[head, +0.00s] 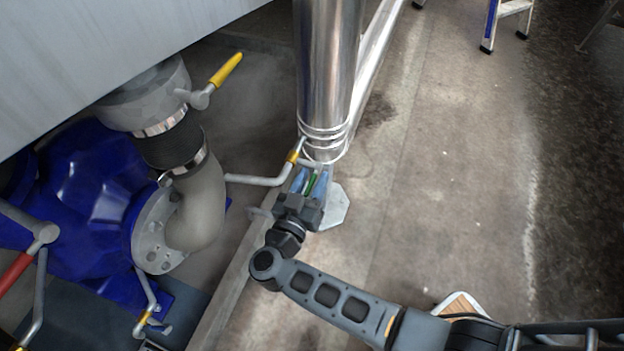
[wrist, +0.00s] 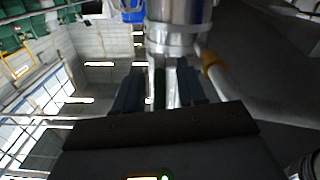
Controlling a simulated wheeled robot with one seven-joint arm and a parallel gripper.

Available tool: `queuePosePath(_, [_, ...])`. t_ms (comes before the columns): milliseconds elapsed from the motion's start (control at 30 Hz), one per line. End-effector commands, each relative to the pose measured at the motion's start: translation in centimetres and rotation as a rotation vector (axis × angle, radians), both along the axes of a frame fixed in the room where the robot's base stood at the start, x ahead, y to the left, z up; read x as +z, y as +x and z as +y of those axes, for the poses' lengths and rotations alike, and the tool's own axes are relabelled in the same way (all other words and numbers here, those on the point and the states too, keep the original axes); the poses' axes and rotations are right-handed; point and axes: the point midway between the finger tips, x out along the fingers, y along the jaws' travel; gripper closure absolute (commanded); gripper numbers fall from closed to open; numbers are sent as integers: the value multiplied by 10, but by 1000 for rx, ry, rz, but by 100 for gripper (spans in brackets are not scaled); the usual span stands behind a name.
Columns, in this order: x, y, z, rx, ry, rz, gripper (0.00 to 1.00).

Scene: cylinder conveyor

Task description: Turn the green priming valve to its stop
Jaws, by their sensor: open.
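The green priming valve handle (head: 311,184) shows as a thin green strip at the foot of the steel column. In the wrist view the green handle (wrist: 160,92) stands between the two fingers. My gripper (head: 312,178) is open, with its blue fingers on either side of the green handle. In the wrist view the fingers of my gripper (wrist: 160,86) point toward the column's lower end, with gaps beside the handle. The fingers and gripper body hide most of the valve. I cannot tell whether a finger touches it.
The steel column (head: 325,80) rises just beyond my gripper. A grey pipe with a yellow band (head: 293,156) runs left beside it. A yellow-handled valve (head: 226,69), a blue pump (head: 95,190) and a red handle (head: 14,273) are at left. Open concrete floor (head: 460,170) lies right.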

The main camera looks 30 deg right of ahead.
Motion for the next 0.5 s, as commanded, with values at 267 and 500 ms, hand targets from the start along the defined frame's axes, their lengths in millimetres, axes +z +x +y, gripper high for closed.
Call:
queuePosePath(267, [0, 1, -1, 0, 0, 0, 61])
queuePosePath(500, [0, 1, -1, 0, 0, 0, 84])
